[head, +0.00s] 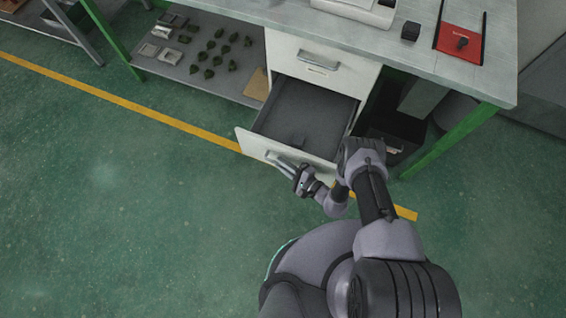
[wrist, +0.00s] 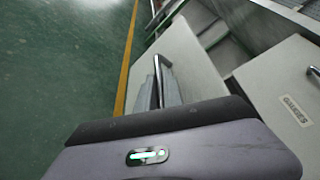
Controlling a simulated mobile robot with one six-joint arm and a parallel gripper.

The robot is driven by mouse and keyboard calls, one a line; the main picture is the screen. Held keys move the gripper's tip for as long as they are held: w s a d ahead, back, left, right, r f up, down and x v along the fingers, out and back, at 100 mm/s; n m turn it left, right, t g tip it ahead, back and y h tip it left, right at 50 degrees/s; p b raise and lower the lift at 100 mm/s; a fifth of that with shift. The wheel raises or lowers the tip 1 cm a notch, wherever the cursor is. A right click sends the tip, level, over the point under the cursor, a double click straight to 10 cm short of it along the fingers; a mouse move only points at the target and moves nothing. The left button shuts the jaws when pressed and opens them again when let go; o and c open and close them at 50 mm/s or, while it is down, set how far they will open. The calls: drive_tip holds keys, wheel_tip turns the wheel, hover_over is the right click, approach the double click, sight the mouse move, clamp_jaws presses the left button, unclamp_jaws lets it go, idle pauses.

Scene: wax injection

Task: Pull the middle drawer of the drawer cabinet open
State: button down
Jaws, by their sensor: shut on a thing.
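The drawer cabinet (head: 287,52) stands under the workbench. Its middle drawer (head: 243,140) is pulled well out and shows a dark grey inside with a small dark thing in it. The drawer above it is closed, with its own handle (head: 318,62). My gripper (head: 297,174) is at the front of the open drawer, shut on the drawer's bar handle (head: 275,160). In the wrist view the handle (wrist: 158,80) runs between the fingers against the white drawer front (wrist: 185,50). Part of the handle is hidden by my gripper.
The workbench (head: 225,10) with green legs is above the cabinet. A lower shelf (head: 225,85) at left holds several dark green pieces. A dark bin (head: 400,125) stands right of the drawer. The green floor in front and at left is clear.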

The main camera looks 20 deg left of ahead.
idle(0.3)
drive_tip(key=c, duration=1.8)
unclamp_jaws()
drive_tip(key=shift+o, duration=0.2)
drive_tip(key=p+v, duration=0.2)
drive_tip(key=v, duration=1.5)
drive_tip(key=shift+s+p, duration=0.2)
drive_tip(key=shift+p, duration=0.2)
drive_tip(key=shift+d+r, duration=0.15)
